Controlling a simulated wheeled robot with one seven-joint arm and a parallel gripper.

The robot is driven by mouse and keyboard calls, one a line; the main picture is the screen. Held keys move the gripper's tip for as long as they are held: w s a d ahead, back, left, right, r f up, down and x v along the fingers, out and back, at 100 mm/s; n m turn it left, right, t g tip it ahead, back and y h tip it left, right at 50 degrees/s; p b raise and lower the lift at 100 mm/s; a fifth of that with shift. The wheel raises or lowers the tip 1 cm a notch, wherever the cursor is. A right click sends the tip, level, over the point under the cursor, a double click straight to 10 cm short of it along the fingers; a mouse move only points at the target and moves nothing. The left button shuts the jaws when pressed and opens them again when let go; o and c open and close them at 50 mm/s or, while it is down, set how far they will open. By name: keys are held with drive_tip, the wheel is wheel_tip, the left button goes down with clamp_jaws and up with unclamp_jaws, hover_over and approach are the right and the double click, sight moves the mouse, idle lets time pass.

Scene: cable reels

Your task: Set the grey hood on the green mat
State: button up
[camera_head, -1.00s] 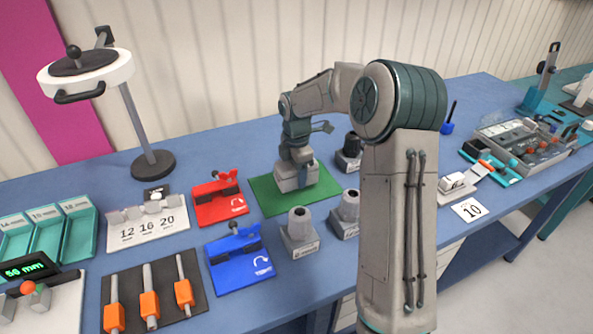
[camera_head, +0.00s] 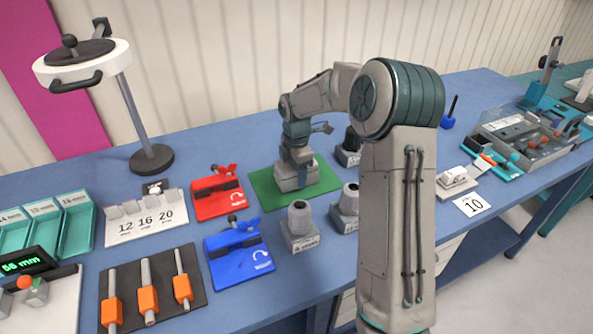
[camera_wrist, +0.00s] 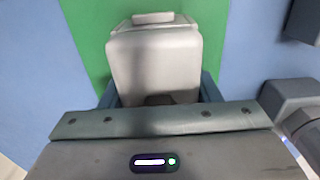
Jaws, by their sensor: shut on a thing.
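The green mat (camera_head: 262,193) lies flat on the blue bench below my gripper; it also shows in the wrist view (camera_wrist: 84,45). My gripper (camera_wrist: 157,92) is shut on a light grey, boxy thing, the grey hood (camera_wrist: 155,58), with one finger on each side. In the head view my gripper (camera_head: 296,162) points down over the mat, with the hood (camera_head: 295,182) low at its tip. The hood is over the mat or on it; I cannot tell whether it touches. Its underside is hidden.
Two grey cone-topped blocks (camera_head: 300,227) (camera_head: 347,207) stand near the mat's front, and a dark-topped one (camera_head: 347,152) at its right. A red clamp (camera_head: 216,193) and a blue clamp (camera_head: 238,253) are to the left. Bare bench lies behind the mat.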

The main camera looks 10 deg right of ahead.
drive_tip(key=o, duration=1.2)
wheel_tip(320, 180, up, 14)
drive_tip(key=s+f+m+t, duration=0.2)
drive_tip(key=s+m, duration=1.8)
drive_tip(key=s, duration=1.1)
drive_tip(key=shift+f+t, duration=0.15)
drive_tip(key=shift+t, duration=0.35)
